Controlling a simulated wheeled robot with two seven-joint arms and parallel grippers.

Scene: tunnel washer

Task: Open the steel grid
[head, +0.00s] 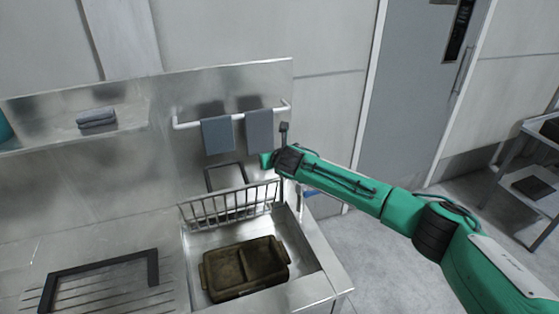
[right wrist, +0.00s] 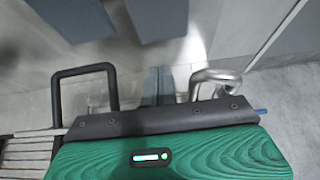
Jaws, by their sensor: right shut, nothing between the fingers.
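The steel grid (head: 235,205) is a barred metal rack standing tilted up along the back of the sink basin (head: 310,262). Its bars rise above the basin's rear edge. A brown two-compartment tray (head: 245,268) lies in the basin below it. My right gripper (head: 268,160) is above the grid's right end, near the wall. In the right wrist view its shut, empty fingers (right wrist: 165,88) show only partly beyond the green housing. Whether they touch the grid cannot be told. My left gripper is not in view.
Two grey-blue towels (head: 217,135) hang from a wall rail (head: 187,123) just behind my right gripper. A black frame (head: 100,270) lies on the drainboard at left. A shelf (head: 60,132) holds folded cloth. A cart (head: 535,165) stands at far right, with open floor before it.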

